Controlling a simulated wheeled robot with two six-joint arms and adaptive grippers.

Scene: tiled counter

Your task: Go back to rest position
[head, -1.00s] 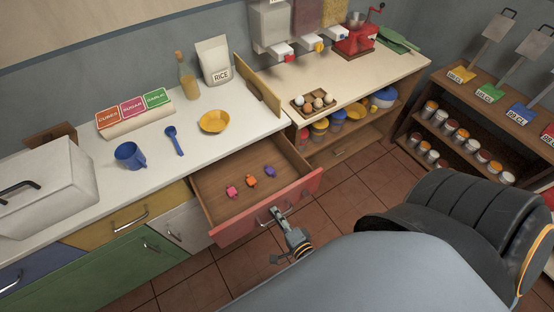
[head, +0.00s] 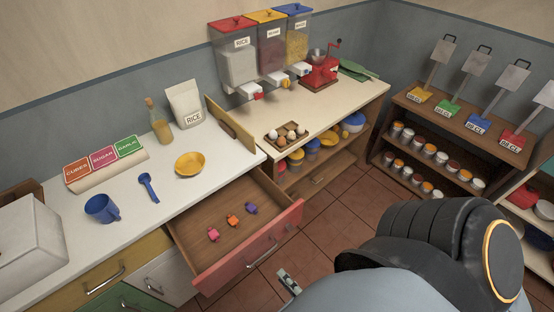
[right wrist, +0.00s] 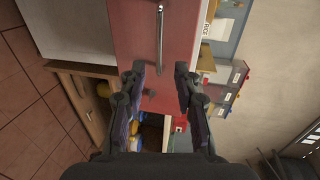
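My right gripper (head: 289,282) is low in front of the open red drawer (head: 250,244) in the head view, mostly hidden by my own arm. In the right wrist view my right gripper (right wrist: 160,82) is open, its two fingers apart with nothing between them. The red drawer front (right wrist: 183,35) and its metal handle (right wrist: 159,40) lie beyond the fingertips, apart from them. The drawer is pulled out and holds small pink, orange and purple items (head: 232,220). My left gripper is not in view.
The white counter (head: 130,225) carries a blue mug (head: 102,208), a blue scoop (head: 148,187), a yellow bowl (head: 189,164) and a rice bag (head: 185,105). Dispensers (head: 238,55) hang at the back. A shelf (head: 450,150) with cans stands right. Tiled floor (head: 325,225) is open between them.

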